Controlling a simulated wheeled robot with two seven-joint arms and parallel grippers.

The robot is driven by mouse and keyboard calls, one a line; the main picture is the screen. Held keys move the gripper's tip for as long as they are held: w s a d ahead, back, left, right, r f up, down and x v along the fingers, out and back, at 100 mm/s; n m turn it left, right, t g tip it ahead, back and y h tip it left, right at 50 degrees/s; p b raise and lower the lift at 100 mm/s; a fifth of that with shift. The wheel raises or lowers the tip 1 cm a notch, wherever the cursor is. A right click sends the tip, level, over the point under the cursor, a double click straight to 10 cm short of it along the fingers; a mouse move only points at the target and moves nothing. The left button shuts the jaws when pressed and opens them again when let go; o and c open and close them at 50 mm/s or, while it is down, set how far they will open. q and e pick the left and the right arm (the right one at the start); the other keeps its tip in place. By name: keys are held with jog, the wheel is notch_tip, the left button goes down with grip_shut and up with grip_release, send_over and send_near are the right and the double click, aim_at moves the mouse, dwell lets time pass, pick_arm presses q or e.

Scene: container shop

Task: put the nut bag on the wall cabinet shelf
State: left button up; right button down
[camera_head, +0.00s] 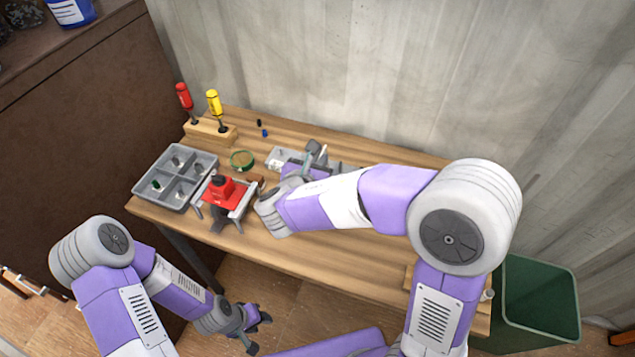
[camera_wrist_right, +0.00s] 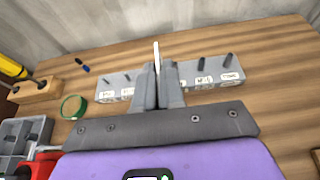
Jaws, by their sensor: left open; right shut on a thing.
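My right gripper (camera_head: 318,152) is over the back of the wooden workbench and shut on a thin, pale, upright thing (camera_wrist_right: 156,52). The right wrist view shows this thing edge-on between the fingers (camera_wrist_right: 157,88), so I cannot tell whether it is the nut bag. It stands in front of a grey labelled holder (camera_wrist_right: 205,74) with dark pegs. My left gripper (camera_head: 250,324) is open and empty, low over the floor in front of the bench. No wall cabinet shelf is clearly recognizable.
On the workbench (camera_head: 330,253) are a grey divided tray (camera_head: 176,150), a red-and-grey vise-like tool (camera_head: 226,194), a green round dish (camera_head: 242,160) and a screwdriver block (camera_head: 208,132). Brown furniture (camera_head: 85,100) bearing a blue container (camera_head: 71,10) stands left. A green bin (camera_head: 540,300) stands right.

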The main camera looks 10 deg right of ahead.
notch_tip(320, 180, down, 6)
jog(key=shift+r+b, duration=0.15)
jog(key=shift+b, duration=0.5)
jog(key=c, duration=1.2)
grip_release()
jog(key=shift+c, duration=0.2)
